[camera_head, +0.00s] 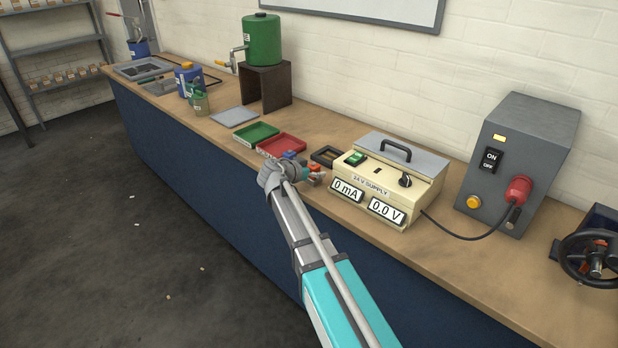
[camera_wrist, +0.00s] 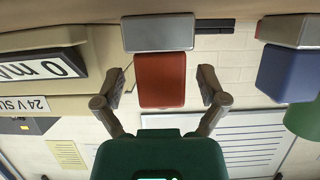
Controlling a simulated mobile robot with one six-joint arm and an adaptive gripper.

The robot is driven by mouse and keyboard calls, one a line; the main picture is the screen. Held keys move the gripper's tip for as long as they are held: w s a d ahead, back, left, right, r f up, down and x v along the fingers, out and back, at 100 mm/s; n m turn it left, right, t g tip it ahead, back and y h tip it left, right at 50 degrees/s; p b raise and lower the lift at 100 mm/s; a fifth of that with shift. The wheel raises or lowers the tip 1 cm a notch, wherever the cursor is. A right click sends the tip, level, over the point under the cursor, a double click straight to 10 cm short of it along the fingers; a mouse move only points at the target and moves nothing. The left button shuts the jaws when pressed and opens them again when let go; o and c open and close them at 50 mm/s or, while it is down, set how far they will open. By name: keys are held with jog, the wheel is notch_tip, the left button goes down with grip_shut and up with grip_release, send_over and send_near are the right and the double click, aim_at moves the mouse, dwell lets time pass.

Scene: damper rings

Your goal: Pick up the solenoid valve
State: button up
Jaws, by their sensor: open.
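A block-shaped part with a red upper body (camera_wrist: 161,80) and a grey metal base (camera_wrist: 157,33), which looks like a solenoid valve, is in the wrist view. It appears upside down there. My gripper (camera_wrist: 160,88) is open, with one finger on each side of the red body and a small gap at both sides. A similar part with a blue body (camera_wrist: 289,73) and grey base is to the right, outside the fingers. In the head view my gripper (camera_head: 292,174) is low over the bench's front edge, left of the power supply. The red part (camera_head: 315,168) is partly hidden there.
The cream 24 V supply (camera_head: 388,181) stands close on the right of my gripper. A red tray (camera_head: 281,145), a green tray (camera_head: 256,133) and a dark open frame (camera_head: 325,156) lie behind. A grey switch box (camera_head: 520,160) stands further right. The bench front (camera_head: 200,155) drops to the floor.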

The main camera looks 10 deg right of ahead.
dwell(0.5)
grip_shut()
